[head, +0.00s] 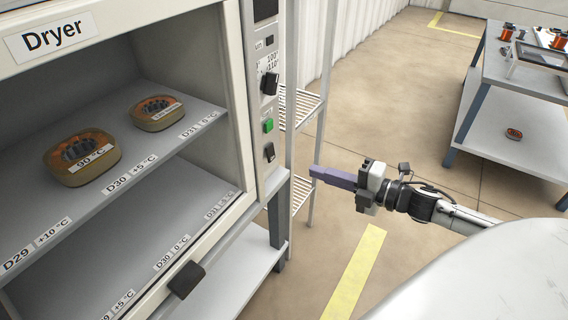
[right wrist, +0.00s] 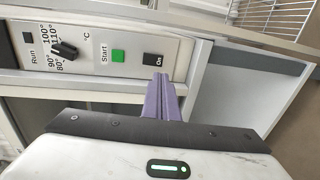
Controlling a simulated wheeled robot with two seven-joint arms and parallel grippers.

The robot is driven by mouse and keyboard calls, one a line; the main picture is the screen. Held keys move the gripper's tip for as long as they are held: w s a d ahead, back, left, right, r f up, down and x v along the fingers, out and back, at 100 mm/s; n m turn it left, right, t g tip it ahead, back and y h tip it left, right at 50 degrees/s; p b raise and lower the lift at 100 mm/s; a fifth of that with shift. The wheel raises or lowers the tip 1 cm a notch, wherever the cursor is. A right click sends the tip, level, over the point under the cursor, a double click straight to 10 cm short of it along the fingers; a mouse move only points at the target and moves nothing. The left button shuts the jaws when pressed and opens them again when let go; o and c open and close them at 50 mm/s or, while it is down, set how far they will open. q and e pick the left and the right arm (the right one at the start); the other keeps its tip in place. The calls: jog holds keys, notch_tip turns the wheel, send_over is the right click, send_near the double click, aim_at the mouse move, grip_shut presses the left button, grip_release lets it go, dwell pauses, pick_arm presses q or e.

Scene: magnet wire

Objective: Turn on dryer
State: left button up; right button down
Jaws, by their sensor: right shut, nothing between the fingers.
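The right wrist view shows the knob (right wrist: 66,49), the Start button (right wrist: 118,56) and the On switch (right wrist: 155,51) close up. My right gripper (head: 314,171) has shut, empty purple fingers, right of the panel. In the wrist view its tips (right wrist: 160,80) appear just below the On switch; contact cannot be told. My left gripper is out of view.
A black handle (head: 186,281) sticks out at the dryer's lower front. A wire rack (head: 303,105) stands behind the panel. A grey table (head: 515,75) is at the right. Open floor lies between.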

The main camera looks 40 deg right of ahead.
aim_at(273, 158)
jog(key=b+x, duration=0.2)
jog(key=x, duration=0.8)
jog(key=shift+w, duration=0.15)
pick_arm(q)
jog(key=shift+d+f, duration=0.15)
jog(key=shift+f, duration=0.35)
pick_arm(e)
jog(key=shift+w+a, duration=0.15)
jog(key=shift+w, duration=0.25)
